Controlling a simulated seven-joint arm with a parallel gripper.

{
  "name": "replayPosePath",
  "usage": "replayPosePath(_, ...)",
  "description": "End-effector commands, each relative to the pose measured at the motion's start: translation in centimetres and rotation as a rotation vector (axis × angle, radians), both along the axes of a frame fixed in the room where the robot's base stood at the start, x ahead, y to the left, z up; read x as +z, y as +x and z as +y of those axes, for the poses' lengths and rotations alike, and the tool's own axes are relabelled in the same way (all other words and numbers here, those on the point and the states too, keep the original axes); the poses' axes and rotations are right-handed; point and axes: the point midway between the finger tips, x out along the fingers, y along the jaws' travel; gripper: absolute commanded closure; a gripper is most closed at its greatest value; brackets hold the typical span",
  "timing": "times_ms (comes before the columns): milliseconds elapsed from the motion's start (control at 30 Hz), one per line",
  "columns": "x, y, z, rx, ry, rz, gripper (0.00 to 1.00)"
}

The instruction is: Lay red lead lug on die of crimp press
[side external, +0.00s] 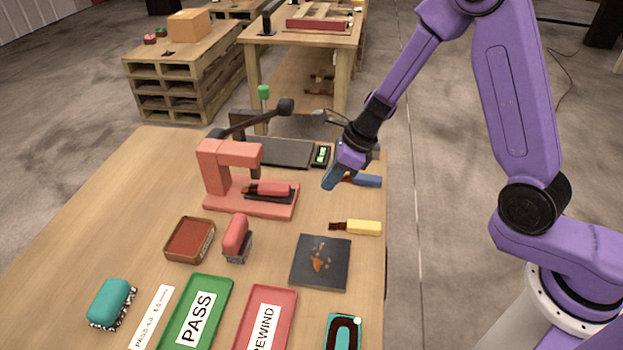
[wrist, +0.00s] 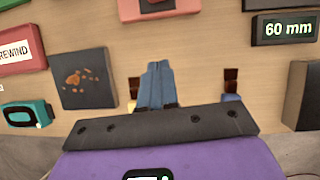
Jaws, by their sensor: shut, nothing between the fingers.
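The salmon-red crimp press (side external: 222,168) with a black lever stands at the middle left of the bench. The red lead lug (side external: 272,187), a red sleeve with a brown end, lies on the dark die (side external: 285,197) on the press base; its exact seating is too small to tell. The base shows at the top edge of the wrist view (wrist: 130,8). My gripper (side external: 329,182) is shut and empty, right of the press and apart from the red lug. Its closed blue fingers also show in the wrist view (wrist: 157,68).
A blue lug (side external: 368,181) lies close beside my fingers, and a yellow lug (side external: 362,228) lies nearer the front. A dark stained pad (side external: 321,262), a PASS tray (side external: 221,285) and a REWIND tray (side external: 286,295) fill the front.

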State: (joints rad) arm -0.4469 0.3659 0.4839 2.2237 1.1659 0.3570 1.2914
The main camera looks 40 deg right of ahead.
Motion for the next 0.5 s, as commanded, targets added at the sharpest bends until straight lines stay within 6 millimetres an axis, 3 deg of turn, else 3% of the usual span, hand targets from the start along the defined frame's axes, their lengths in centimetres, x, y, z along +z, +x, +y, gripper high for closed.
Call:
replayPosePath(200, 1.8, -2.6, -1.1, -0.048, 0.149, -0.07, 1.0)
replayPosePath(500, 4.1, -3.3, -2.8, -0.125, 0.219, -0.257, 1.0)
